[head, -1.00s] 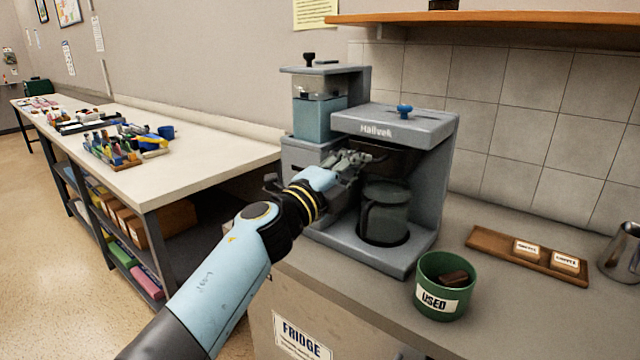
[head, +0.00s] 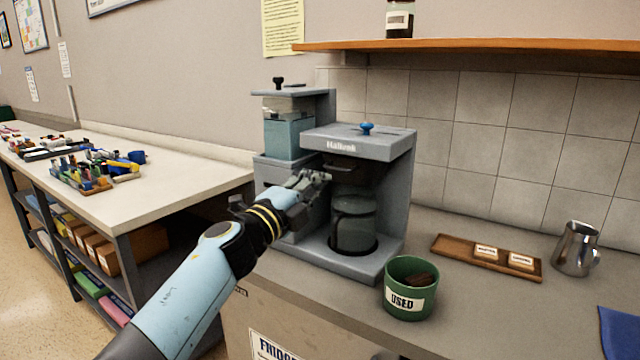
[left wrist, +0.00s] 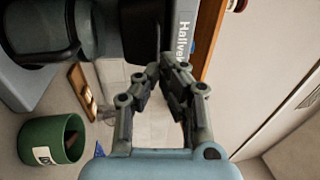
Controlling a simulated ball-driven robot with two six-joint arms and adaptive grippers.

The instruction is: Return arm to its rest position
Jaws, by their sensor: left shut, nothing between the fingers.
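My left gripper (head: 318,182) is in front of the grey coffee machine (head: 360,146), to the left of its glass carafe (head: 354,222) in the head view. The left wrist view shows its two fingers (left wrist: 163,84) brought together with nothing between them. The carafe stands in the machine's bay on the base plate. The machine also shows at the top of the left wrist view (left wrist: 180,20). My right gripper is in neither view.
A green cup marked USED (head: 410,290) stands in front of the machine. A wooden tray (head: 455,246) with two labelled packets and a metal jug (head: 576,248) lie to the right. A wooden shelf (head: 480,47) hangs above. A cluttered white-topped bench (head: 180,180) stands at left.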

